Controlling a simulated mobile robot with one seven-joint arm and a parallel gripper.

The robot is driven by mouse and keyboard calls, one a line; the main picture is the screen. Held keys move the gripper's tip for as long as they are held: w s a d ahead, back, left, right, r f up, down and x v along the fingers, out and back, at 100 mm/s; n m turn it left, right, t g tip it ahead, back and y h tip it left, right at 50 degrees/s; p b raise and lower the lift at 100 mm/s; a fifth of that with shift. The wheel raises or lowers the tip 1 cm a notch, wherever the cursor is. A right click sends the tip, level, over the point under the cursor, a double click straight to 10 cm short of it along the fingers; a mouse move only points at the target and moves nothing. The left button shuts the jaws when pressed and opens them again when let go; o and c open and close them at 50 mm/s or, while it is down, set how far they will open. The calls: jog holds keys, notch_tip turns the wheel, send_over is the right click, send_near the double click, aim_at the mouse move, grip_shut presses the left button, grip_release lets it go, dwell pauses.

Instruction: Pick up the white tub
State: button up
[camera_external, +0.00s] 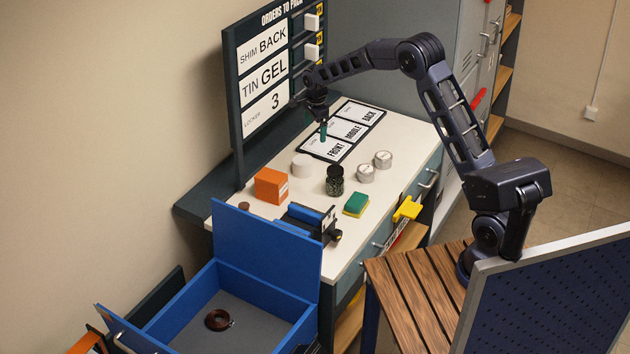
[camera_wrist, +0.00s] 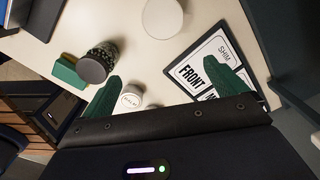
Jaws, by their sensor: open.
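The white tub (camera_external: 303,165) stands upright on the white worktop, left of the dark jar and below the label board in the external view. In the wrist view the white tub (camera_wrist: 162,18) shows at the top middle, cut by the upper edge. My gripper (camera_external: 323,132) hangs above the worktop over the FRONT card, up and to the right of the tub. In the wrist view its two green fingers (camera_wrist: 165,88) are spread apart, with nothing held between them. The tub lies beyond the fingertips, not touching them.
A dark jar (camera_external: 335,180), two round tins (camera_external: 366,173) (camera_external: 383,159), an orange box (camera_external: 271,186) and a green-yellow sponge (camera_external: 356,204) stand near the tub. The FRONT, MIDDLE, BACK board (camera_external: 343,134) lies behind. An order sign (camera_external: 268,70) rises along the left edge. A blue crate (camera_external: 268,252) is in front.

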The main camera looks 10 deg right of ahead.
jog(key=m, duration=0.1)
send_over(302, 160)
notch_tip(302, 160, down, 7)
jog(key=shift+a+r, duration=0.1)
jog(key=shift+a, duration=0.05)
jog(key=f, duration=1)
jog(key=shift+d+f, duration=0.2)
jog(key=shift+f, duration=0.05)
jog(key=shift+c, duration=0.5)
jog(key=c, duration=1.2)
